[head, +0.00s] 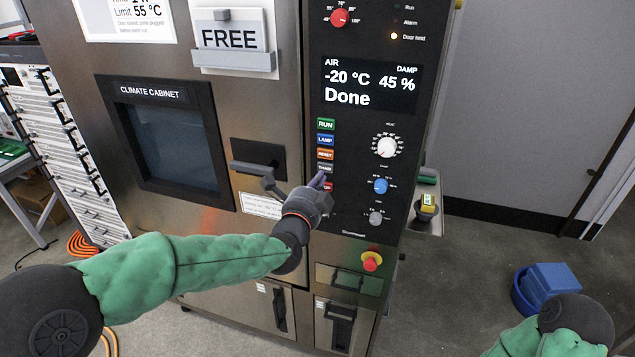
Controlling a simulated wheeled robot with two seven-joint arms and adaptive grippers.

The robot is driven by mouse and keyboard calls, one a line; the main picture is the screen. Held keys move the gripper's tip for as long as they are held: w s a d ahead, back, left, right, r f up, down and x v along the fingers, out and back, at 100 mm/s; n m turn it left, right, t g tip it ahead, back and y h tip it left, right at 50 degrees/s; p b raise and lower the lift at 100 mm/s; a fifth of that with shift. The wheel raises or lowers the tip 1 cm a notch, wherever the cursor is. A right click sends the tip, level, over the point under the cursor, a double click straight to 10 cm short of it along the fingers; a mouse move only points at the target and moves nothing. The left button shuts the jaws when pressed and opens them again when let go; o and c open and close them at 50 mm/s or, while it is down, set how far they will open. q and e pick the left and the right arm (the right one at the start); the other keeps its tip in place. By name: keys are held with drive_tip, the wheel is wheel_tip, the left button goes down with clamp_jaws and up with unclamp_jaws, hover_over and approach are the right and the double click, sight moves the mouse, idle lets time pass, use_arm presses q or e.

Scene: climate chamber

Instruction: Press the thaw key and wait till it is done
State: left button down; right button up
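The climate cabinet's control panel (350,215) fills the middle right. Its display (366,88) reads AIR -20 °C, DAMP 45 % and "Done". Below it is a column of keys: green RUN (326,124), blue LAMP (326,139), orange RESET (325,154), a grey key (325,168) with lettering too small to read, and a red key (329,187) partly hidden by my fingers. My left gripper (318,181) is at the lower keys, its fingers together in a narrow tip. Whether it touches a key cannot be told. My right gripper is out of view.
The door handle (258,176) juts out just left of my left gripper. Knobs (386,147) sit right of the keys, and a red stop button (371,261) is below. The "Door held" lamp (394,36) glows. A blue container (545,285) stands on the floor at right.

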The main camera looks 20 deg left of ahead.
use_arm(q)
drive_tip(key=shift+w, duration=1.5)
approach(325, 168)
drive_tip(key=shift+w+p, duration=0.2)
drive_tip(key=shift+p, duration=0.25)
drive_tip(key=shift+f, duration=0.15)
idle(0.4)
drive_tip(key=s+d+f+n+g+h, duration=0.1)
drive_tip(key=s+f+n+g, duration=0.15)
drive_tip(key=f, duration=0.85)
drive_tip(key=s+d+f+n+g, duration=0.1)
drive_tip(key=f+n+g, duration=0.25)
drive_tip(key=f, duration=0.65)
drive_tip(key=s+d+f+n+g+h, duration=0.1)
drive_tip(key=s+f+n+g, duration=0.15)
drive_tip(key=f, duration=0.85)
drive_tip(key=s+d+f+n+g, duration=0.2)
drive_tip(key=s+f+n+g, duration=0.2)
drive_tip(key=s+f, duration=0.6)
drive_tip(key=s+d+f+n+g+h, duration=0.1)
drive_tip(key=s+d+f+n+g, duration=0.1)
drive_tip(key=s+f+n+g, duration=0.3)
drive_tip(key=s+f+n, duration=0.3)
drive_tip(key=s+f, duration=0.2)
drive_tip(key=s, duration=0.2)
drive_tip(key=shift+d, duration=0.25)
